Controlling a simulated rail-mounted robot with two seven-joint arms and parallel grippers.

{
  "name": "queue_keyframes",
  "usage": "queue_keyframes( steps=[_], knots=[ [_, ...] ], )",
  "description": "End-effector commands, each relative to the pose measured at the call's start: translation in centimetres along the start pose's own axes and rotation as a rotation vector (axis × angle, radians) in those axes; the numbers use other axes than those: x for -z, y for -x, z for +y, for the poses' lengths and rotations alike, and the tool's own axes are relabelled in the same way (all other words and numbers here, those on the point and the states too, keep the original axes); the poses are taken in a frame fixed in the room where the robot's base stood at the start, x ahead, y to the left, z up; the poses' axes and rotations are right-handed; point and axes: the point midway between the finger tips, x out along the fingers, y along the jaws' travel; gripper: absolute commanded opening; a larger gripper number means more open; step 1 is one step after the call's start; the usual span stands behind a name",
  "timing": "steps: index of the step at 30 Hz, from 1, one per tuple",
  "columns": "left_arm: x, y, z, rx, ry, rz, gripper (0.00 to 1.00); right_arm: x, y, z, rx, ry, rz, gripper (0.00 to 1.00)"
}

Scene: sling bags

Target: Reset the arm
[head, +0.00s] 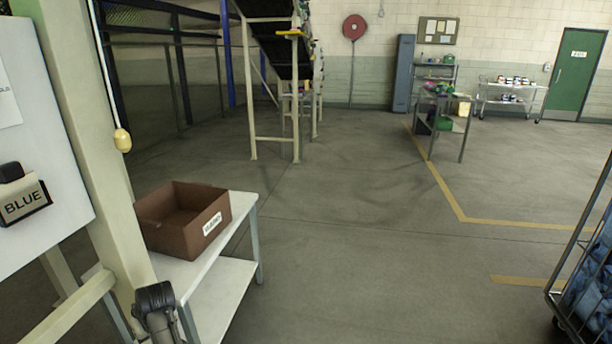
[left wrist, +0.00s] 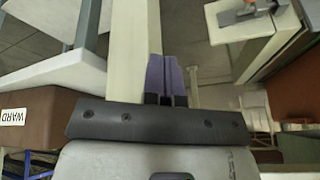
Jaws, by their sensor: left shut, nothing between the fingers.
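My left gripper (left wrist: 165,60) shows in the left wrist view as two purple-grey fingers pressed together, with nothing between them. It is in front of a cream post (left wrist: 131,40). A brown box with a white label (left wrist: 38,125) shows at the left of that view, which is turned over. In the head view a dark part, which seems to belong to my arm, shows at the bottom left beside the post. The fingers cannot be made out there. My right gripper is in neither view.
An open brown box (head: 185,222) sits on a white two-level table (head: 235,225). A panel with a BLUE tag (head: 24,203) stands at the left by the cream post (head: 95,130). A wheeled cage (head: 575,290) with blue bags is at the right. The middle floor is clear.

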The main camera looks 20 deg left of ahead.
Motion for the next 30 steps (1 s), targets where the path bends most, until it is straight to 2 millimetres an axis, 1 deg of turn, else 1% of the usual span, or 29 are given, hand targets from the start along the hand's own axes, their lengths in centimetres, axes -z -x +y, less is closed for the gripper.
queue_keyframes(
  steps=[1, 2, 3, 5, 6, 7, 8, 9, 10, 11, 12, 13, 14, 15, 16, 17, 18, 20, 21, 23, 24, 27, 30],
  knots=[
    [1.4, 2.8, 0.7, -0.085, -0.019, 0.07, 0.0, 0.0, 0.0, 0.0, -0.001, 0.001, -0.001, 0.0],
    [2.0, 4.4, 1.2, -0.135, -0.035, 0.11, 0.0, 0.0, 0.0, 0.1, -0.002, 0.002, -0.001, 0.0],
    [2.7, 6.7, 1.8, -0.199, -0.059, 0.168, 0.0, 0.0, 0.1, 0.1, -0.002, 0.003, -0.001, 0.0],
    [3.4, 10.5, 2.5, -0.292, -0.115, 0.265, 0.0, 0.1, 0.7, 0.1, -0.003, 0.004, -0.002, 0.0],
    [3.3, 13.2, 3.0, -0.351, -0.162, 0.333, 0.0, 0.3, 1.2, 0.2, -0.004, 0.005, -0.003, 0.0],
    [3.0, 15.2, 3.2, -0.393, -0.206, 0.384, 0.0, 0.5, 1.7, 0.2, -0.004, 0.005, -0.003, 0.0],
    [2.4, 17.2, 3.6, -0.434, -0.253, 0.433, 0.0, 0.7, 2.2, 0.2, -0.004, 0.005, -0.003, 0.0],
    [1.2, 19.7, 3.9, -0.486, -0.323, 0.494, 0.0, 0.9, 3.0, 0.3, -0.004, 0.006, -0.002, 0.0],
    [0.0, 21.4, 4.1, -0.522, -0.378, 0.533, 0.0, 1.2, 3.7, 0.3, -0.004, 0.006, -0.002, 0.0],
    [-1.4, 22.9, 4.3, -0.558, -0.437, 0.565, 0.0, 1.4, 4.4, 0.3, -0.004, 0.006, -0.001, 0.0],
    [-3.6, 24.5, 4.5, -0.601, -0.51, 0.596, 0.0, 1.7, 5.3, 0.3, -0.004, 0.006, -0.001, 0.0],
    [-5.3, 25.6, 4.5, -0.631, -0.563, 0.611, 0.0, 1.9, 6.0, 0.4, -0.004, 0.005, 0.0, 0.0],
    [-7.0, 26.4, 4.4, -0.656, -0.614, 0.619, 0.0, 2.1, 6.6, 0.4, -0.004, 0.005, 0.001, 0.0],
    [-9.3, 27.2, 4.2, -0.686, -0.683, 0.623, 0.0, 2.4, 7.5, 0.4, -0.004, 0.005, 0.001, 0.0],
    [-11.1, 27.8, 3.9, -0.707, -0.733, 0.621, 0.0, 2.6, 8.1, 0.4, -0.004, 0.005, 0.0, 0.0],
    [-12.9, 28.1, 3.5, -0.724, -0.78, 0.614, 0.0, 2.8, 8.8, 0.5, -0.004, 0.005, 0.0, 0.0],
    [-15.1, 28.5, 2.9, -0.741, -0.841, 0.599, 0.0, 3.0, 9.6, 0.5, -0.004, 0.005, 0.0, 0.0],
    [-18.3, 28.7, 1.6, -0.756, -0.927, 0.567, 0.0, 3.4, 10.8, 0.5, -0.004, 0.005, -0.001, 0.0],
    [-20.3, 28.7, 0.6, -0.757, -0.978, 0.54, 0.0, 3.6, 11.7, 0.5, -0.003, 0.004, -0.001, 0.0],
    [-23.0, 28.4, -1.1, -0.75, -1.049, 0.491, 0.0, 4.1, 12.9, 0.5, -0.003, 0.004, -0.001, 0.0],
    [-24.7, 28.1, -2.4, -0.741, -1.092, 0.453, 0.0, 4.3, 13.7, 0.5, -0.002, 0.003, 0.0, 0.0],
    [-28.3, 26.7, -5.3, -0.707, -1.18, 0.348, 0.0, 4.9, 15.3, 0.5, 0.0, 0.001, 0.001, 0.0],
    [-30.7, 25.4, -8.2, -0.669, -1.236, 0.255, 0.0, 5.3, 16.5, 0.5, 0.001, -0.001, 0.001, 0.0]
  ],
)
